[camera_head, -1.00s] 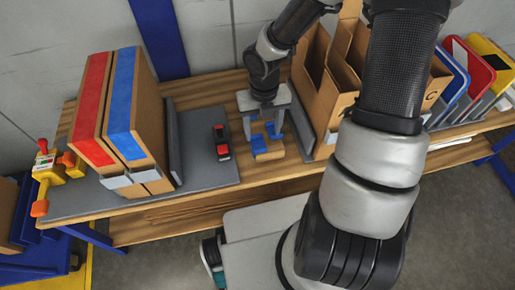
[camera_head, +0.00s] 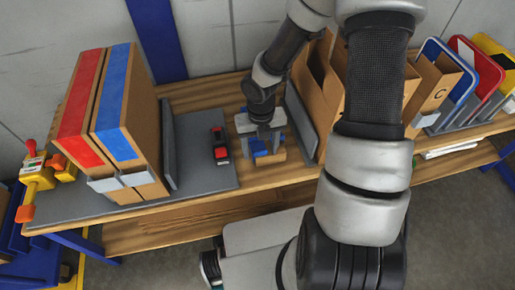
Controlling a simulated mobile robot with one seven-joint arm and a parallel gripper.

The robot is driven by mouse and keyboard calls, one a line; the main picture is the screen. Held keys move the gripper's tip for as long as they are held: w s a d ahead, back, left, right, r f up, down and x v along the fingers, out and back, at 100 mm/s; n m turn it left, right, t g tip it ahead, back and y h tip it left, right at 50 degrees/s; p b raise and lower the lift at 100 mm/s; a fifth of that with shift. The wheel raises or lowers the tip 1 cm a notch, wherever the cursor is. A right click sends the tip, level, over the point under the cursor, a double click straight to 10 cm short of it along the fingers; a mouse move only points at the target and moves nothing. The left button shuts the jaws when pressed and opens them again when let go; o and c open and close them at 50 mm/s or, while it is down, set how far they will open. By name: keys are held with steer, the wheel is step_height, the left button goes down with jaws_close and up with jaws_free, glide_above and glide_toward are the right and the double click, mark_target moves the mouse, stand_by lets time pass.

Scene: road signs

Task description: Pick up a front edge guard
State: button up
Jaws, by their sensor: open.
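A small brown block-like piece (camera_head: 268,158) with blue parts on top sits on the wooden table. It may be a front edge guard; I cannot tell for sure. My gripper (camera_head: 262,148) points down right over it, open, its fingers at the sides of the blue parts. The gripper body hides much of the piece, and I cannot tell whether the fingers touch it. Pale grey angled pieces (camera_head: 130,181) sit at the lower front edges of two tall cardboard packages, one with a red band (camera_head: 80,115) and one with a blue band (camera_head: 117,110).
A grey board (camera_head: 205,175) with an upright plate carries a black-and-red item (camera_head: 220,146) left of my gripper. Open cardboard boxes (camera_head: 325,75) stand close on the right. Signs fill a rack (camera_head: 470,70) at far right. A yellow-and-red tool (camera_head: 38,172) is at far left.

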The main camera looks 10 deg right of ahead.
steer(key=c, duration=1.2)
steer(key=shift+o, duration=0.2)
steer(key=shift+r, duration=0.1)
